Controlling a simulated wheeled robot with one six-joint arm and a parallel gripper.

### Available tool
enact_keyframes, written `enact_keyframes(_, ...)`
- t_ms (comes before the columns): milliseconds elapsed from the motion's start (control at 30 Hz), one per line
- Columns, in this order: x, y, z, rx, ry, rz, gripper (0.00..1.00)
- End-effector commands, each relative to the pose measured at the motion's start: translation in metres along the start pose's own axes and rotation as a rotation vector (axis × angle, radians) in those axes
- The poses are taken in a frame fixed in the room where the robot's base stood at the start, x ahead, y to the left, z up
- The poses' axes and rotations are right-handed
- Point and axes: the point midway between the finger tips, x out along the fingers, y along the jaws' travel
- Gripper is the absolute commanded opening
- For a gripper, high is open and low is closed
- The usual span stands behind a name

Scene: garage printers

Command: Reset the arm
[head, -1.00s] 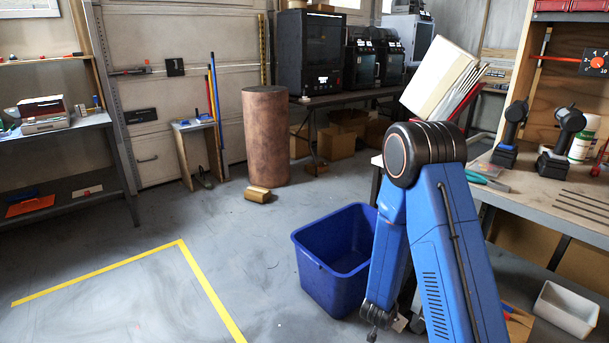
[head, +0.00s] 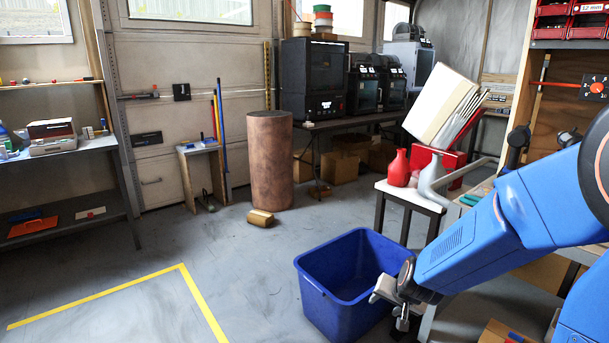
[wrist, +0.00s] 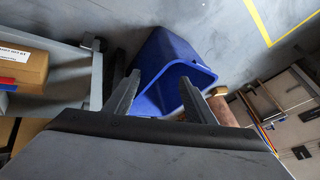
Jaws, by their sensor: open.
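My gripper (wrist: 157,98) is open and empty in the wrist view, its two dark fingers spread apart with the blue bin (wrist: 150,62) beyond them. In the head view my arm reaches in from the right edge. My gripper (head: 388,300) hangs at the right rim of the blue bin (head: 325,290); whether it touches the bin I cannot tell. The inside of the bin that shows looks empty.
A small white table (head: 412,196) with a red vase (head: 399,170) and a grey vase (head: 432,178) stands behind the bin. A workbench is at right. A copper-coloured drum (head: 270,160) stands farther back. The floor at left, with yellow tape (head: 100,296), is clear.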

Motion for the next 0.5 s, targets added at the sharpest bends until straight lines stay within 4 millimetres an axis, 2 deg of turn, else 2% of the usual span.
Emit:
enact_keyframes(33, -0.015, -0.002, -0.001, -0.019, -0.003, -0.012, 0.50)
enact_keyframes(267, -0.076, -0.004, 0.011, -0.119, -0.043, -0.043, 0.50)
enact_keyframes(500, -0.139, 0.006, 0.029, -0.225, -0.075, -0.047, 0.50)
